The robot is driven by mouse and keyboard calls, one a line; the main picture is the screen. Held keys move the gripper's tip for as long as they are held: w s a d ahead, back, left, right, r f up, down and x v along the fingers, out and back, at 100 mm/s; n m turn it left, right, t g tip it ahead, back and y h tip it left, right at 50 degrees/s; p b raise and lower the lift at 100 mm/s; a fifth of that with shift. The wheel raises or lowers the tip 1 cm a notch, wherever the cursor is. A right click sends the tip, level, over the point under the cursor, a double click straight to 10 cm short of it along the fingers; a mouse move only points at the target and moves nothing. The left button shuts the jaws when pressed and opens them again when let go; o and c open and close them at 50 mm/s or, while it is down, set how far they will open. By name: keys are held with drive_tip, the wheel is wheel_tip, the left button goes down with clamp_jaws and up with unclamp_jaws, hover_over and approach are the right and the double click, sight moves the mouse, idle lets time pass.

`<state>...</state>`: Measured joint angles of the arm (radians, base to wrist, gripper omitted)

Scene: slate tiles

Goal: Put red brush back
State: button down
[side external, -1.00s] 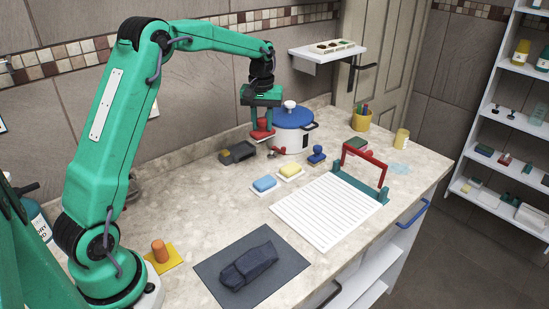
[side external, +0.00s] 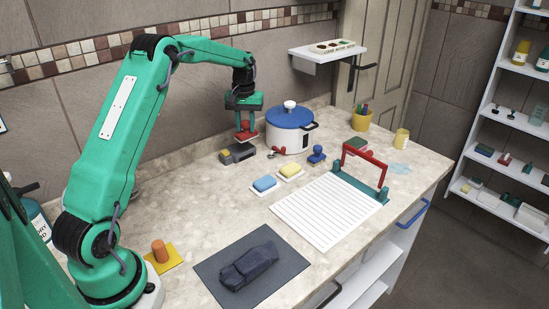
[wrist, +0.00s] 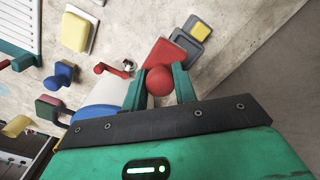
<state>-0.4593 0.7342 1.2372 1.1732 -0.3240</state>
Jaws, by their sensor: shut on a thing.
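The red brush (side external: 246,135) has a round knob and a flat red block. My gripper (side external: 245,122) is shut on its knob and holds it upright. In the wrist view the knob (wrist: 160,82) sits between the fingertips, with the red block beyond it. A grey holder (side external: 238,153) with a yellow piece (side external: 226,155) at its left end lies on the counter just below the brush. It also shows in the wrist view (wrist: 184,42), partly overlapped by the red block. Whether the brush touches the holder I cannot tell.
A white pot (side external: 290,137) with a blue lid stands close right of my gripper. A small red-handled item (side external: 279,151), a blue stamp (side external: 317,154), a blue sponge (side external: 265,183) and a yellow sponge (side external: 290,170) lie nearby. The counter left of the sponges is clear.

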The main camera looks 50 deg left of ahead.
drive_tip(key=shift+a+f, duration=0.4)
drive_tip(key=shift+a, duration=0.3)
drive_tip(key=shift+a+f, duration=0.4)
drive_tip(key=shift+a, duration=0.25)
drive_tip(key=shift+a+f, duration=0.4)
drive_tip(key=shift+a, duration=0.3)
drive_tip(key=shift+f, duration=0.1)
drive_tip(key=shift+f, duration=1.9)
drive_tip(key=shift+f, duration=0.15)
drive_tip(key=c, duration=1.1)
unclamp_jaws()
wheel_tip(320, 180, up, 12)
drive_tip(key=shift+w+d+r, duration=0.1)
drive_tip(key=shift+r, duration=0.05)
